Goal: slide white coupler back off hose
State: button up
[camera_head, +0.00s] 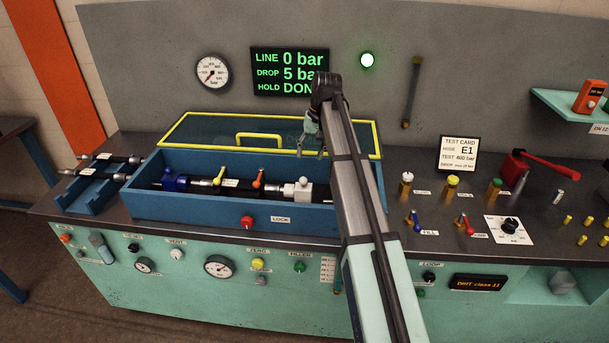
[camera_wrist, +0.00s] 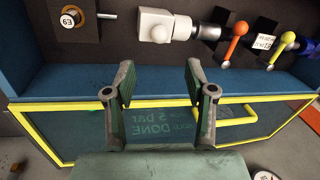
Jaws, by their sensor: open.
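The white coupler (camera_head: 304,189) is at the right end of the hose assembly in the blue trough, with a round white knob on top. It also shows at the top of the wrist view (camera_wrist: 158,25), where a silver fitting (camera_wrist: 209,31) adjoins it. The dark hose (camera_head: 245,185) runs left toward a blue coupler (camera_head: 176,181). My gripper (camera_head: 316,143) is above the trough, near its back edge. In the wrist view, its two fingers (camera_wrist: 160,83) are spread and empty, apart from the white coupler. My arm hides the trough's right part in the head view.
The yellow-framed clear lid (camera_head: 200,130) stands raised behind the blue trough (camera_head: 200,211). Orange (camera_head: 259,178) and yellow (camera_head: 219,176) levers stick up along the hose. A red lock knob (camera_head: 247,222) is on the trough's front. Several valves stand right of my arm.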

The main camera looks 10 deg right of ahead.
jog(key=p, duration=0.2)
send_near(298, 189)
jog(key=f, duration=0.3)
jog(key=w+f, duration=0.1)
jog(key=f, duration=0.2)
jog(key=shift+w+d, duration=0.2)
jog(key=shift+d, duration=0.05)
grip_shut()
